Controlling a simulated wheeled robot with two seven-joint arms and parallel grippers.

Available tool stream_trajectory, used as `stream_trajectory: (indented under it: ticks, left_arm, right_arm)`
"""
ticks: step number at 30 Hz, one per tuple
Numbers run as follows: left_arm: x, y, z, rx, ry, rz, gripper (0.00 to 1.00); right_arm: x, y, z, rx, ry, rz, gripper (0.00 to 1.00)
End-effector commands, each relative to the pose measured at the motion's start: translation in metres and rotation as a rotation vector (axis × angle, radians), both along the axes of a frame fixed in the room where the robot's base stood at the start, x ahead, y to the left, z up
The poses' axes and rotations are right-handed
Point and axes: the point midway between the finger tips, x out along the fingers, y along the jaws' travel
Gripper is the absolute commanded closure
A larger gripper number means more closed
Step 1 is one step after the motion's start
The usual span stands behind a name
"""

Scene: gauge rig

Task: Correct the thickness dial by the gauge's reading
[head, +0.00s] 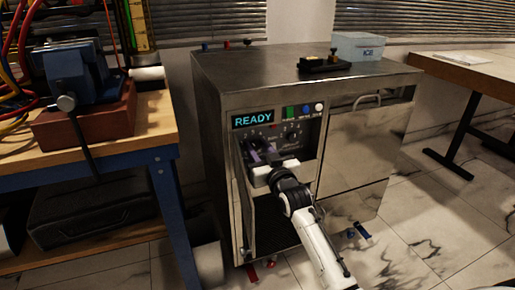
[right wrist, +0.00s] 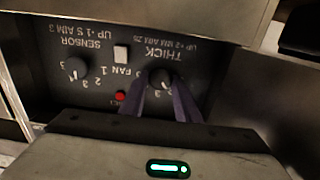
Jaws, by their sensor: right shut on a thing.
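The thickness dial is a dark knob (right wrist: 160,77) under an upside-down THICK label in the right wrist view. My right gripper (right wrist: 162,103) has its two purple fingers shut on it, one on each side. In the head view the same gripper (head: 256,152) reaches the left of the machine's panel and hides most of that dial. The SENSOR dial (right wrist: 76,68) sits beside it, untouched; it shows in the head view too (head: 292,131). The panel's display (head: 253,119) reads READY. I cannot make out a gauge reading. My left gripper is not in view.
The steel machine (head: 290,62) carries a small black device (head: 325,63) and a pale blue box (head: 358,46) on top. Green, blue and white buttons (head: 305,109) sit above the dials. A workbench (head: 150,118) with a blue vise (head: 75,72) stands close on the left.

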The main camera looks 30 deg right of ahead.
Motion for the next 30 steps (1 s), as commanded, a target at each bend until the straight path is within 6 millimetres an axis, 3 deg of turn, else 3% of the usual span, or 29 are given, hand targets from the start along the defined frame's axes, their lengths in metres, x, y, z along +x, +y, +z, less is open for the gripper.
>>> stream_trajectory:
  ticks: [11,30]
  left_arm:
    - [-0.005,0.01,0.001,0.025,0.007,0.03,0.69]
    - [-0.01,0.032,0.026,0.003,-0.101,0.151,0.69]
  right_arm:
    - [0.0,0.001,0.003,-0.125,0.034,0.001,0.93]
    - [0.0,0.003,-0.001,-0.583,0.142,0.001,0.93]
